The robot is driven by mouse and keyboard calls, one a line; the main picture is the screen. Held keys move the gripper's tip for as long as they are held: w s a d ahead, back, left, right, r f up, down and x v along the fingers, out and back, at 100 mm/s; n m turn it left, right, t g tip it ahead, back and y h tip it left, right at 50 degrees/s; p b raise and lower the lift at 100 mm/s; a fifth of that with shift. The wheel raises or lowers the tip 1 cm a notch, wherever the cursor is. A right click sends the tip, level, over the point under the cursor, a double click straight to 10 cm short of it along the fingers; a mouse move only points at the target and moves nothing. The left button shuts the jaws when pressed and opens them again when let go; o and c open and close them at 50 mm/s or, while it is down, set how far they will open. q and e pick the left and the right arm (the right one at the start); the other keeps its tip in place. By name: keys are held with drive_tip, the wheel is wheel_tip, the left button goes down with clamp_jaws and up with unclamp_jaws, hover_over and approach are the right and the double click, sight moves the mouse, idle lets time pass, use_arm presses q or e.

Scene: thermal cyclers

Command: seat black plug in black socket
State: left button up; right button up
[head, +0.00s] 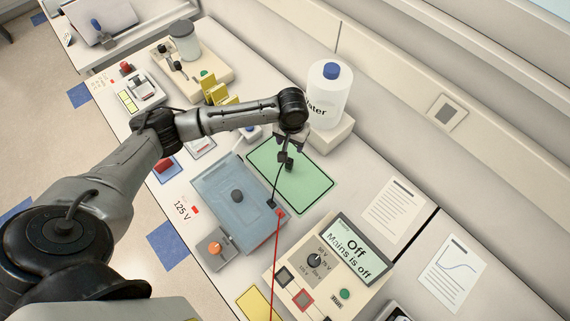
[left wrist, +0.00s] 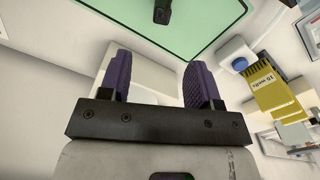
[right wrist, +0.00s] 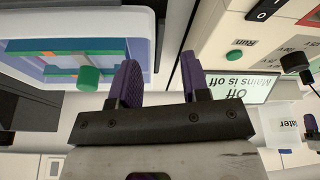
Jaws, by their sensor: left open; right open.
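The black plug (head: 288,163) shows over the green mat (head: 316,190), with its thin dark lead running down to the blue-grey tank (head: 232,205). In the left wrist view the plug (left wrist: 162,12) is at the top edge, beyond the fingertips and apart from them. My left gripper (head: 290,147) is open and empty, close above the plug. The black socket (head: 283,276) is on the front of the power supply (head: 271,271), left of the red-framed socket (head: 303,299); it looks empty. My right gripper (right wrist: 159,80) is open and empty, outside the head view.
A water bottle (head: 328,97) stands on a pale block behind my left gripper. A red lead (head: 276,255) runs from the tank past the supply's left side. The supply screen (head: 350,250) reads Off. A device with a green knob (right wrist: 88,78) is near my right gripper.

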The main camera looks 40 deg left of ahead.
sight(289, 160)
use_arm(q)
wheel_tip(289, 160, down, 7)
drive_tip(key=shift+f, duration=0.8)
use_arm(e)
drive_tip(key=shift+d, duration=0.15)
use_arm(q)
wheel_tip(289, 160, down, 4)
drive_tip(key=shift+s+a+r, duration=0.1)
drive_tip(key=shift+s, duration=0.05)
use_arm(e)
drive_tip(key=shift+r, duration=0.2)
use_arm(q)
drive_tip(key=shift+f, duration=0.7)
use_arm(e)
drive_tip(key=shift+w, duration=0.1)
use_arm(q)
clamp_jaws()
drive_tip(key=shift+r+p, duration=0.2)
drive_tip(key=shift+p, duration=0.2)
use_arm(e)
drive_tip(key=shift+r, duration=0.2)
